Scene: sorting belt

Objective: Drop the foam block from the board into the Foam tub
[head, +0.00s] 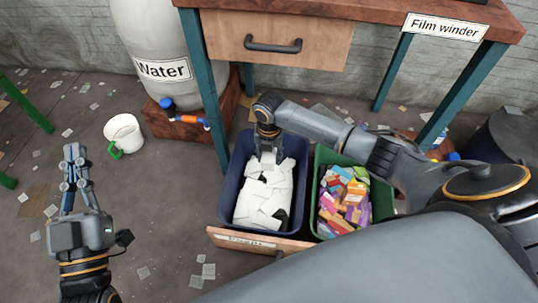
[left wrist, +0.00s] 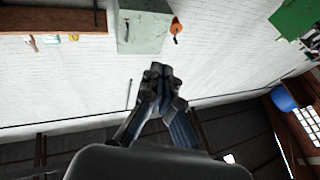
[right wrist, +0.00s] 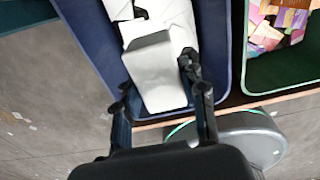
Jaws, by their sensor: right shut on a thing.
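My right gripper (head: 268,148) points down over the blue tub (head: 226,190), which holds many white pieces. In the right wrist view its fingers (right wrist: 157,95) are shut on the foam block (right wrist: 158,75), a pale grey-white block. The block is held above the white pieces, inside the tub's outline as seen from the wrist. In the head view the block is hard to tell from those pieces. My left gripper (head: 73,155) is far to the left over the floor, with its fingertips together and empty; it also shows in the left wrist view (left wrist: 158,72).
A green tub (head: 316,205) of colourful boxes stands right beside the blue one. A wooden ledge (head: 265,242) with an unreadable label runs along the front.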

